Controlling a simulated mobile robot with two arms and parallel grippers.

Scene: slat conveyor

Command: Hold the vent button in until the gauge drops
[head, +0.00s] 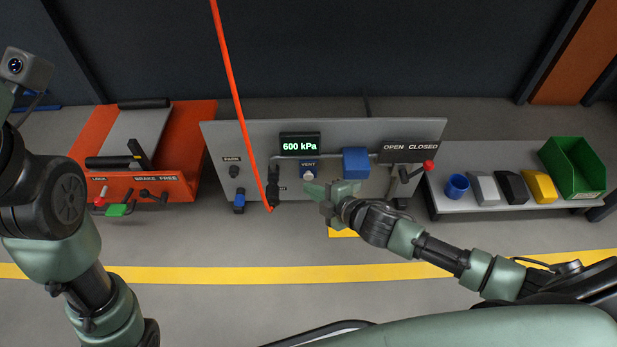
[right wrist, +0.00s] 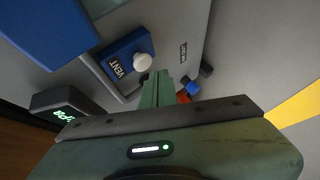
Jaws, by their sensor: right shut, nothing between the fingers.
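The white vent button (head: 310,175) sits on a blue plate marked VENT on the grey panel, and it also shows in the right wrist view (right wrist: 142,62). It stands out from its plate. The gauge (head: 300,146) above it reads 600 kPa. It also shows at the left of the right wrist view (right wrist: 66,108). My right gripper (head: 310,188) is shut and empty, its fingertips just below the button in the head view. In the right wrist view the fingertips (right wrist: 160,76) appear beside the button; I cannot tell whether they touch. My left gripper is out of view.
A red cord (head: 240,100) hangs in front of the panel, left of the button. A blue box (head: 356,163) and a red-knobbed lever (head: 428,166) are to the right. A shelf (head: 450,208) holds a blue cup, blocks and a green bin (head: 575,170). An orange cart (head: 190,150) stands left.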

